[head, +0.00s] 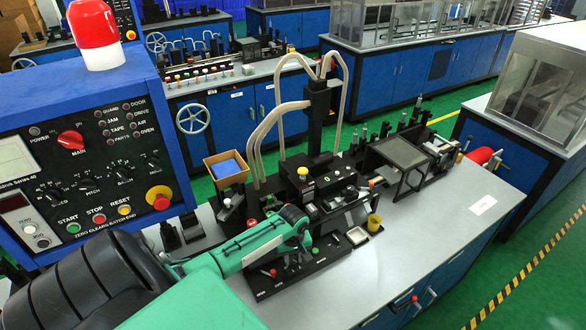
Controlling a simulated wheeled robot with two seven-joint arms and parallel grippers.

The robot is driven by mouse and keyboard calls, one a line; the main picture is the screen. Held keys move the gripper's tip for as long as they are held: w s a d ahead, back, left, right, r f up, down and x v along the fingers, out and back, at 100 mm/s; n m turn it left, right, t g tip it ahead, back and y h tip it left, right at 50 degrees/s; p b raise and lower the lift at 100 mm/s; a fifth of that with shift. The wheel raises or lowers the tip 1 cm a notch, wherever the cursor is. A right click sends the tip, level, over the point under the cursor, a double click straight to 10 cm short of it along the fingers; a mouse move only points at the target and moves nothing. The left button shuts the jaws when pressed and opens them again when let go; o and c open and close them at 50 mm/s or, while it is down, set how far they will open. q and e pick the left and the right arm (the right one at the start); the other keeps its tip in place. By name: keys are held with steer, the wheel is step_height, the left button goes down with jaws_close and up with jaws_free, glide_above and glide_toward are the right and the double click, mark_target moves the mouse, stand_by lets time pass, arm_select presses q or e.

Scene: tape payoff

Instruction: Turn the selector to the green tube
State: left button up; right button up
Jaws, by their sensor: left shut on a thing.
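My left gripper (303,242) reaches in from the left on its green arm and is low over the small black control plate (322,260) on the bench. It is shut on a small part there, apparently the selector; the fingers hide most of it, so its pointing direction cannot be told. Several pale tubes (262,135) arch around a black upright block (319,110) behind the gripper. I cannot tell a green one among them. My right gripper is not in view.
A blue control box (85,130) with a red lamp (93,28) stands at left. A red-knobbed lever (272,273) is close to the gripper. A cardboard box (227,168) with blue contents stands behind. The bench top (440,215) is mostly clear at right.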

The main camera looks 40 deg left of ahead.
mark_target(293, 259)
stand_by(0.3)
arm_select(q)
steer(key=o, duration=1)
steer(key=shift+c, duration=0.2)
steer(key=shift+r, duration=0.15)
step_height(293, 259, up, 14)
steer(key=b, duration=0.4)
steer(key=shift+f, duration=0.2)
